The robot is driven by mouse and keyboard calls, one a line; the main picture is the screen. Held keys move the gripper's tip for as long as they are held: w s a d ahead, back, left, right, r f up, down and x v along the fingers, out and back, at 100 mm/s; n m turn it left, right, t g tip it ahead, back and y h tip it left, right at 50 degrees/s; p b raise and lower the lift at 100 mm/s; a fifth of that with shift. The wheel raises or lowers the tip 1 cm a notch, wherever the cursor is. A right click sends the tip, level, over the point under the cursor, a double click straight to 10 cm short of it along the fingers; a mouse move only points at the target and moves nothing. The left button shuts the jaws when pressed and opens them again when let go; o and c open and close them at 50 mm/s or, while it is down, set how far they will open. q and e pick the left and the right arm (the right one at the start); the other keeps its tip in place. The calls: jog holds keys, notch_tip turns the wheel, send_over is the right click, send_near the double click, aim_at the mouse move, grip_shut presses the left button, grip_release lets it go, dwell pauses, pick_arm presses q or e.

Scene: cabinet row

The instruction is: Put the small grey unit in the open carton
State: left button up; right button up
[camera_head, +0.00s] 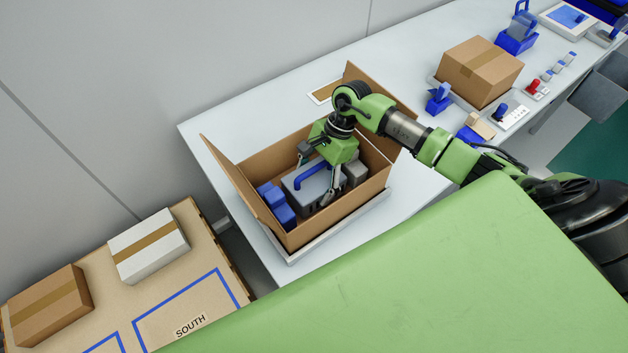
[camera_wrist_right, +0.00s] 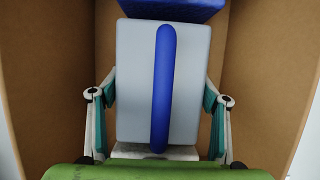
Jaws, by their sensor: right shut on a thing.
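The small grey unit (camera_head: 308,192) is a light grey box with a blue bar handle, down inside the open carton (camera_head: 346,216). My right gripper (camera_head: 316,176) reaches into the carton from above, shut on the grey unit. In the right wrist view the unit (camera_wrist_right: 188,85) sits between both fingers (camera_wrist_right: 160,118), with its blue handle running lengthwise. The carton is brown with its flaps spread, and its walls show around the unit in the wrist view (camera_wrist_right: 262,75). The unit's underside is hidden, so I cannot tell whether it touches the carton floor. My left gripper is not in view.
Blue blocks (camera_head: 276,205) lie in the carton's left end, and a grey block (camera_head: 355,172) is at its right. A closed carton (camera_head: 478,72) and small blue and red items stand further right on the table (camera_head: 235,122). A pallet (camera_head: 190,265) with two boxes stands lower left.

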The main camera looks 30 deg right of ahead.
aim_at(323, 162)
jog(key=o, duration=1.6)
jog(key=shift+r, duration=0.15)
jog(key=shift+d+r, duration=0.2)
jog(key=shift+r, duration=0.05)
jog(key=b+v, duration=0.3)
jog(key=v, duration=0.7)
jog(key=shift+r+b, duration=0.25)
jog(key=shift+b, duration=0.1)
jog(key=shift+d+r, duration=0.1)
jog(key=shift+r, duration=0.3)
